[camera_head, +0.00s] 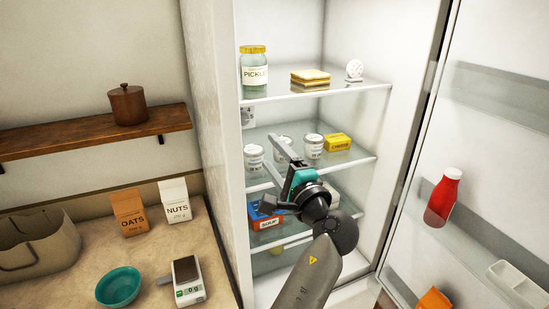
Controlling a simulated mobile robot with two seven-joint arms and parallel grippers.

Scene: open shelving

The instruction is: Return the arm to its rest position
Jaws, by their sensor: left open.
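My left gripper (268,150) is open, with its two fingers pointing up and to the left, in front of the middle shelf of the open fridge (228,150). I see nothing held between the fingers. My left arm comes up from the bottom of the view, with its wrist in front of the lower shelves. The arm and gripper partly hide a blue and orange box (263,220) on a lower shelf. My right gripper is not in view.
The fridge door (480,150) stands open at the right, with a red bottle (443,196) in its rack. At the left, a counter holds a teal bowl (118,287), a scale (187,279) and two cartons (175,200). A pickle jar (254,72) stands on the top shelf.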

